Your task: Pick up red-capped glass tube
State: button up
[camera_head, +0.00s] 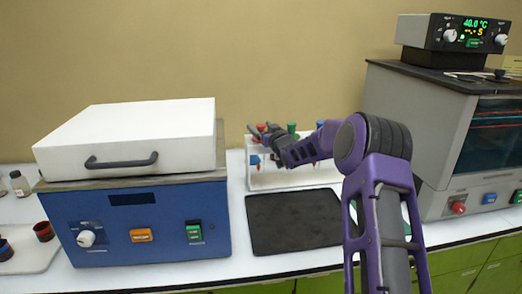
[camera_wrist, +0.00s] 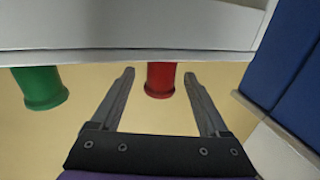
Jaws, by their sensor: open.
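The red-capped tube (camera_head: 261,127) stands at the left end of the white rack (camera_head: 290,182); its glass part is hard to make out in the head view. In the wrist view its red cap (camera_wrist: 160,80) lies between the fingertips, with a visible gap on each side. My gripper (camera_head: 262,135) is open at the rack's left end, and its two fingers (camera_wrist: 159,74) hold nothing. The gripper and wrist partly hide the tube and rack in the head view.
A green-capped tube (camera_head: 291,128) and a blue-capped tube (camera_head: 319,124) stand in the same rack. The green cap (camera_wrist: 40,88) is left of my fingers. A blue box with a white lid (camera_head: 130,140) stands close left. A dark mat (camera_head: 293,222) lies clear in front.

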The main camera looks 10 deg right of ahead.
grip_shut()
dwell(0.4)
dwell(1.0)
